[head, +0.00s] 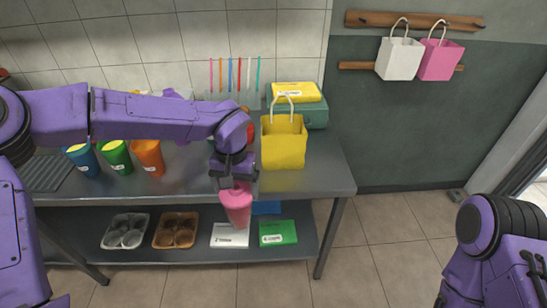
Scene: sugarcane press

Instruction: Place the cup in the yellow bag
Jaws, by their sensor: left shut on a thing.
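A pink cup (238,208) is held in my left gripper (235,184), which is shut on it. The cup is slightly tilted and hangs in front of the counter's front edge, with the lower shelf behind it in the picture. The yellow bag (284,146) stands upright on the counter near its right end, its white handle raised. The bag is above and to the right of the cup, and the two are apart. The inside of the bag is mostly hidden. My right arm shows at the lower right, but its gripper is not in view.
Blue (84,161), green (116,157) and orange (147,157) cups stand on the metal counter (325,178) at left. A teal box (313,113) is behind the bag. White (399,58) and pink (440,60) bags hang on the wall. The lower shelf holds trays and packets.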

